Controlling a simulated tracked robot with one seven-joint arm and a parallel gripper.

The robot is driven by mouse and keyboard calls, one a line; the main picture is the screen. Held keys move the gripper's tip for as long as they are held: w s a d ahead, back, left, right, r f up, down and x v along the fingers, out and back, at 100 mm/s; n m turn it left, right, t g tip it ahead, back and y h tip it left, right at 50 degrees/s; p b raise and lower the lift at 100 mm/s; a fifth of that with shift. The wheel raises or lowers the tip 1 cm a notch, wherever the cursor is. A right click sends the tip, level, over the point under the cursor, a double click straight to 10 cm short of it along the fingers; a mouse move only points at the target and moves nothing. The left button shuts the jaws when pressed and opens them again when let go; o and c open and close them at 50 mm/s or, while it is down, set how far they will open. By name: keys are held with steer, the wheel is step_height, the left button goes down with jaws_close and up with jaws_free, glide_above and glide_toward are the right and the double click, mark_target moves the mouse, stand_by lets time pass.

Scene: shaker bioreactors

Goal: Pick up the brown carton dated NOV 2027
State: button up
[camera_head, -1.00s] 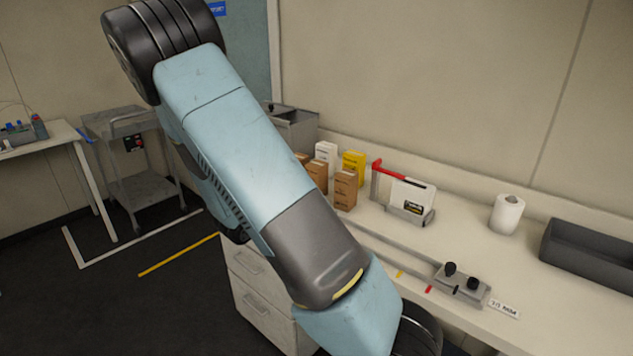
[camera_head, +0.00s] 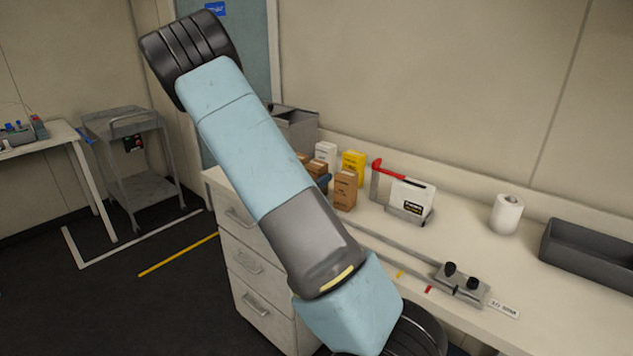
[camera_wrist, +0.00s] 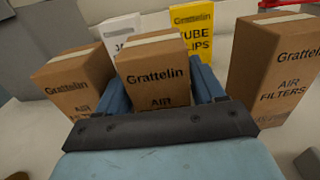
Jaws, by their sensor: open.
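Three brown Grattelin cartons stand in the wrist view. The middle carton (camera_wrist: 155,72) lies between the two blue fingers of my gripper (camera_wrist: 162,90), which is open with one finger on each side of it. Contact cannot be told. The left carton (camera_wrist: 73,82) is beside the left finger. The right carton (camera_wrist: 276,68), marked AIR FILTERS, stands to the right of my gripper; it looks to be the front carton (camera_head: 345,190) in the head view. No date is readable on any carton; the middle carton's lower front is hidden by my gripper.
Behind stand a white carton (camera_wrist: 121,30) and a yellow TUBE CLIPS carton (camera_wrist: 192,30). On the bench (camera_head: 455,235) to the right are a white box in a holder with a red bar (camera_head: 410,198), a paper roll (camera_head: 506,214) and a grey tray (camera_head: 595,255).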

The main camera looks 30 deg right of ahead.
steer(key=shift+x, duration=1.15)
steer(key=c, duration=0.8)
steer(key=shift+r, duration=0.2)
